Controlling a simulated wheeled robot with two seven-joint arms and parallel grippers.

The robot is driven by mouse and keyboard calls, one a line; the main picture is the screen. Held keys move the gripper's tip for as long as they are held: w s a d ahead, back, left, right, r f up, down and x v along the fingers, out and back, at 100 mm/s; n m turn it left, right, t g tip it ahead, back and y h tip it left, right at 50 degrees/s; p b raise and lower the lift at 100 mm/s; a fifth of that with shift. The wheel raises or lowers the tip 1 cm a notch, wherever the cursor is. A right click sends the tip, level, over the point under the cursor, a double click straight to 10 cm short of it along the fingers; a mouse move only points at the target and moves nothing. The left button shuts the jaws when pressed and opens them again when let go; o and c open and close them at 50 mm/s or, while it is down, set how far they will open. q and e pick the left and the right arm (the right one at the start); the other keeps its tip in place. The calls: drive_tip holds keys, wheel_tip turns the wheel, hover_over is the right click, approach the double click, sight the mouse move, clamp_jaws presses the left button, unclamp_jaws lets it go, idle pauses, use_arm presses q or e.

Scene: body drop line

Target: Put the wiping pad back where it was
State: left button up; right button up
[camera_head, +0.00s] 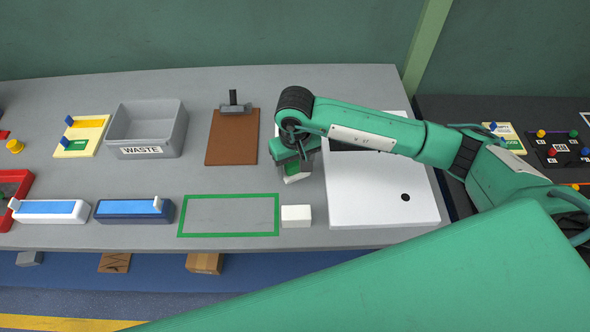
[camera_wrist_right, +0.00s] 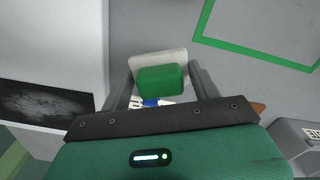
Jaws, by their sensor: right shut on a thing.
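The wiping pad (camera_head: 297,179) has a green grip on a whitish base. It is in my right gripper (camera_head: 291,160), between the brown board and the white panel. In the right wrist view, the green grip (camera_wrist_right: 160,79) sits between the two fingers of my right gripper (camera_wrist_right: 160,84), with the whitish base beyond it. I cannot tell whether the pad touches the table. My left gripper is not in view.
A green-outlined rectangle (camera_head: 230,198) and a white block (camera_head: 296,216) lie near the table's front edge. A white panel (camera_head: 370,210) is right, a brown clipboard (camera_head: 232,150) left. The grey WASTE bin (camera_head: 147,127) stands further left, above two blue-topped trays (camera_head: 47,209) (camera_head: 130,208).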

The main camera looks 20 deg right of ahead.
sight(295, 175)
wheel_tip(295, 175, down, 4)
drive_tip(key=shift+f+p, duration=0.15)
drive_tip(key=shift+p, duration=0.5)
drive_tip(key=shift+f, duration=0.15)
drive_tip(key=shift+f+b, duration=0.25)
drive_tip(key=shift+b, duration=0.1)
drive_tip(key=o, duration=1)
drive_tip(key=shift+r, duration=0.1)
drive_tip(key=shift+r, duration=0.1)
